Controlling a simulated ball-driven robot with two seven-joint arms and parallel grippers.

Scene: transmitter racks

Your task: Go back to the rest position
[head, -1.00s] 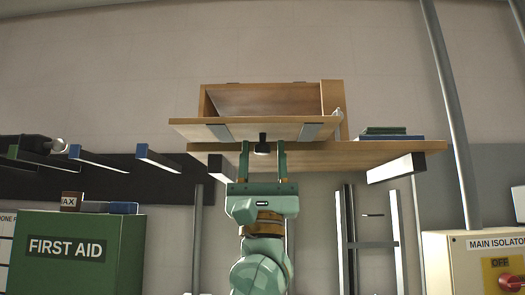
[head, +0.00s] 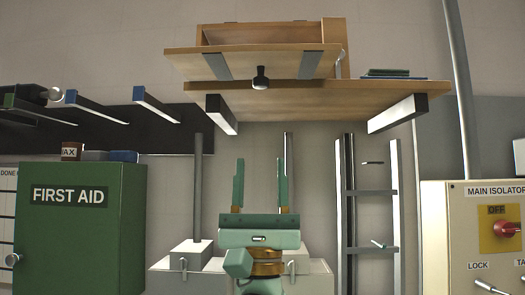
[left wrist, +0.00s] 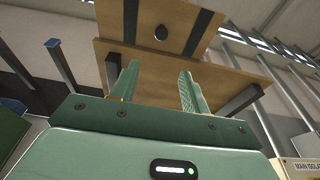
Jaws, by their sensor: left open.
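My left gripper (head: 260,188) is open and empty, with its two green fingers pointing up. It stands below the wooden shelf (head: 290,97) and in front of the wall, apart from both. On the shelf is a wooden box (head: 285,34) whose front flap (head: 270,62) hangs forward with a dark knob (head: 261,78) at its lower edge. My right gripper is not in view.
A green first aid cabinet (head: 80,225) is at the left, and a main isolator box (head: 475,235) at the right. Bracket arms (head: 158,105) stick out at the upper left. Pale boxes (head: 187,270) stand low behind my arm. Books (head: 388,73) lie on the shelf.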

